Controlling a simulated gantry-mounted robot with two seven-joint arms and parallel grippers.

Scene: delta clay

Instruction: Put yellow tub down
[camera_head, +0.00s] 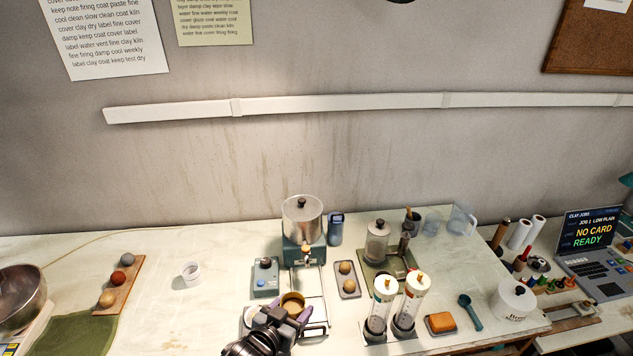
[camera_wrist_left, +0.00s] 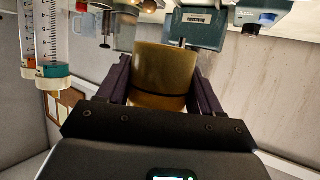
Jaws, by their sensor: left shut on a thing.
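The yellow tub (camera_wrist_left: 162,75) sits between the two dark fingers of my left gripper (camera_wrist_left: 162,90) in the left wrist view. The fingers are shut on its sides. In the head view the tub (camera_head: 292,302) shows as a yellow-brown rim with pale contents, and my left gripper (camera_head: 285,314) comes up to it from below. The tub is at the front of the steel-and-teal dispenser (camera_head: 303,222), by its metal rail frame (camera_head: 312,283). Whether the tub touches a surface beneath it I cannot tell. My right gripper is not in view.
A small teal box with a blue button (camera_head: 265,284) stands left of the tub. A tray with two clay balls (camera_head: 347,280) and two clear cylinders (camera_head: 409,302) stand to the right. A white cup (camera_head: 191,273) is at left, with bare table around it.

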